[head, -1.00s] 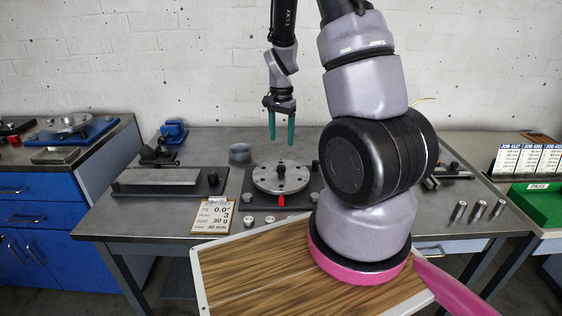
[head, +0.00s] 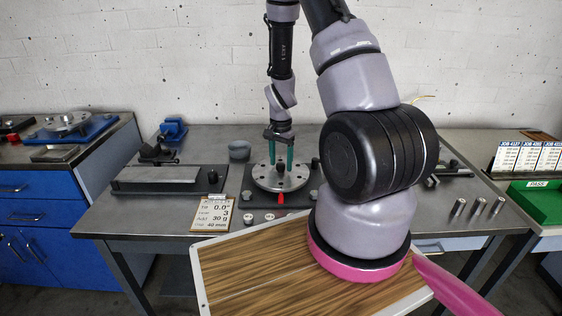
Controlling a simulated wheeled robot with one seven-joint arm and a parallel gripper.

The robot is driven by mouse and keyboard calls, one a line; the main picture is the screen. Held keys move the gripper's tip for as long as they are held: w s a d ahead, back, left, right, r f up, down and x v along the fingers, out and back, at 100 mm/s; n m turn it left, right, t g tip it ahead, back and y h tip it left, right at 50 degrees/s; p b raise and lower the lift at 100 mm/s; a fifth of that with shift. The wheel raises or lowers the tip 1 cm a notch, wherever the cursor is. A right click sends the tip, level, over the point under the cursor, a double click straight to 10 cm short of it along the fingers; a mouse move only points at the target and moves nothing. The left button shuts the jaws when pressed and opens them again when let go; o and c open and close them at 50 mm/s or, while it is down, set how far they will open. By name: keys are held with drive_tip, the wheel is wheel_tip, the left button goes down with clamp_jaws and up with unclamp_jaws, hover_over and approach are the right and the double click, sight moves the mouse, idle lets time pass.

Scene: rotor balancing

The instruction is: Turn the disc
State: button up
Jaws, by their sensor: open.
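The disc (head: 266,182) is a round metal plate with several holes, lying flat on a dark base (head: 253,201). A dark knob or hub (head: 280,168) stands up at its middle. A red pointer (head: 281,198) sits at its front edge. My gripper (head: 281,168) points straight down over the disc, its two green fingers apart, one on each side of the knob as seen from here. The fingertips are near the knob's height; I cannot tell whether they touch it. Nothing is held.
A card (head: 213,213) reading 0.0, 3, 30 g and 40 mm stands front left of the base. A flat plate fixture (head: 165,177) is to the left. Small metal cylinders (head: 478,206) stand right. A green PASS tray (head: 540,200) is far right.

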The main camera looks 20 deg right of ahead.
clamp_jaws()
idle(1.3)
